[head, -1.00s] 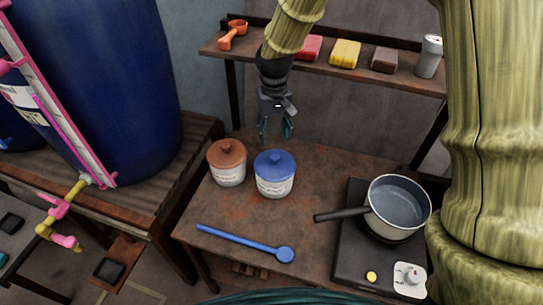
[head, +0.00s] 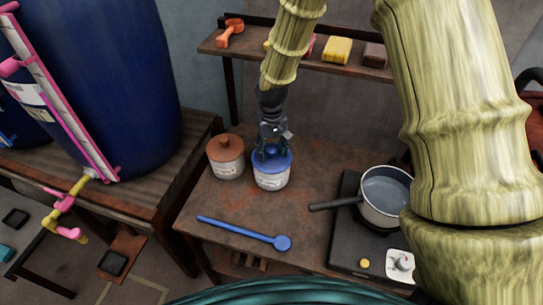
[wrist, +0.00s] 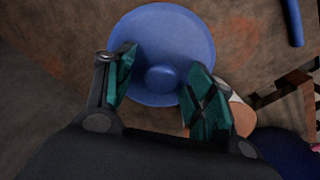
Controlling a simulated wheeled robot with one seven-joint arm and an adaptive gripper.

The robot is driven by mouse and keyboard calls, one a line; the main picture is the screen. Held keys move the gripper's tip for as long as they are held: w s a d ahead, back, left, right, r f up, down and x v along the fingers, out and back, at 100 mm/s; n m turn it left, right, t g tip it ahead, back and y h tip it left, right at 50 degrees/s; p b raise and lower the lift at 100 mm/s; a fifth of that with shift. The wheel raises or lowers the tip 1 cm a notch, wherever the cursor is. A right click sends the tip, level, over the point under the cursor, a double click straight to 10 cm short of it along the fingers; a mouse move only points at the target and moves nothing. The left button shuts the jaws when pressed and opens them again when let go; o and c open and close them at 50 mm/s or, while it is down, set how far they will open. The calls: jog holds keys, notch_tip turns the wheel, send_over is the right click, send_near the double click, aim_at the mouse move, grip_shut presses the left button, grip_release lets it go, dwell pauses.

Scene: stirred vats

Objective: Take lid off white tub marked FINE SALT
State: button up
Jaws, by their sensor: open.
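A white tub (head: 271,183) with a blue lid (head: 287,162) stands on the brown table; its label is too small to read. A second white tub (head: 227,171) with a brown-orange lid (head: 225,149) stands just left of it, its label also unreadable. My gripper (head: 271,153) is right over the blue lid. In the wrist view the blue lid (wrist: 172,35) fills the upper middle, with its round knob (wrist: 161,79) between the open fingers (wrist: 160,85). I cannot tell whether the fingers touch the lid.
A blue long-handled spoon (head: 240,232) lies at the table's front. A pot (head: 384,195) sits on a black hob (head: 345,240) at right, its handle pointing left. A shelf (head: 295,54) with an orange scoop (head: 230,32) and blocks runs behind. A large blue barrel (head: 120,80) stands left.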

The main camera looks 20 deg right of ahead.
jog(key=shift+s, duration=0.2)
jog(key=shift+w+f, duration=0.1)
jog(key=c, duration=1.1)
